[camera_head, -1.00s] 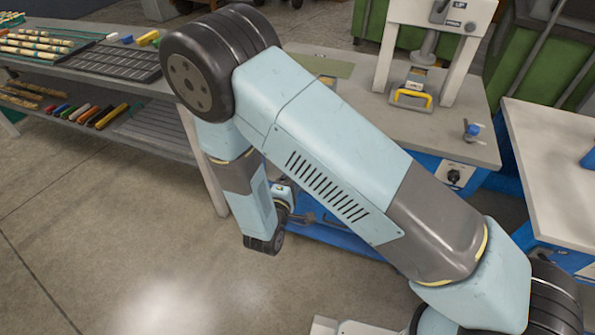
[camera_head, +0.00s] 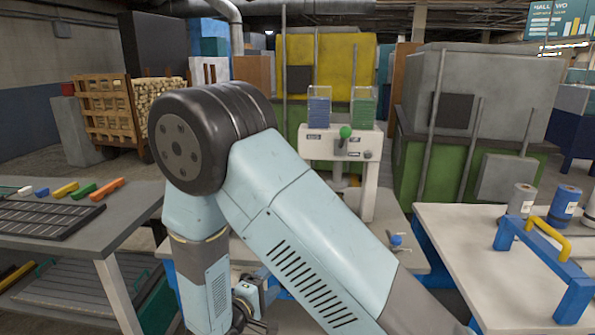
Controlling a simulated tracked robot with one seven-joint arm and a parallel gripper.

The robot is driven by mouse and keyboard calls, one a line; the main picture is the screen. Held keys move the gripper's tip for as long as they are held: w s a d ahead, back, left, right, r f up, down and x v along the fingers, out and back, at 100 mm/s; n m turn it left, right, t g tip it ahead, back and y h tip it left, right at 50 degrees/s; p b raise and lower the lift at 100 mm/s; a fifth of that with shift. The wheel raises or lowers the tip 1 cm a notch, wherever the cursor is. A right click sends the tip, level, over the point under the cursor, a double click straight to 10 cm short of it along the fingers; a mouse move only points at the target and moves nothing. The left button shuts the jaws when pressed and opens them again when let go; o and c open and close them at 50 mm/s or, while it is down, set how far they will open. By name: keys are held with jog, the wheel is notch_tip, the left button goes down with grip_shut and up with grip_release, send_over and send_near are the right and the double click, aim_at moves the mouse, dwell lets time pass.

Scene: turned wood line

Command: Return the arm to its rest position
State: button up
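My arm is light blue and dark grey and crosses the middle of the head view. It rises from the lower right to a large black elbow joint, and its forearm hangs down from there. My gripper (camera_head: 258,318) is only partly in view at the bottom edge, below and beside the forearm. Its fingers are too small and too cut off to tell whether they are open or shut, or whether they hold anything.
A grey bench (camera_head: 140,212) with a dark slatted tray (camera_head: 45,218) and coloured pieces stands left. A white press (camera_head: 338,143) stands behind my arm. A pale table (camera_head: 480,255) at right carries a blue frame with a yellow handle (camera_head: 549,240) and several cans. A wooden crate (camera_head: 108,108) stands at the back left.

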jog(key=s+d+r+m+g+h, duration=0.15)
jog(key=d+r+m+g, duration=0.25)
jog(key=d+r+g, duration=0.55)
jog(key=s+d+r+m+g, duration=0.25)
jog(key=d+r+m, duration=0.35)
jog(key=d, duration=0.8)
jog(key=s+d+r+m+t+y, duration=0.1)
jog(key=s+d+r+y, duration=0.2)
jog(key=s+r+y, duration=0.2)
jog(key=s+d+r+m+t+y, duration=0.1)
jog(key=s+d+r+y, duration=0.3)
jog(key=s+r, duration=0.5)
jog(key=shift+d+r+m+t+y, duration=0.2)
jog(key=shift+m+t+y, duration=0.25)
jog(key=shift+m, duration=0.15)
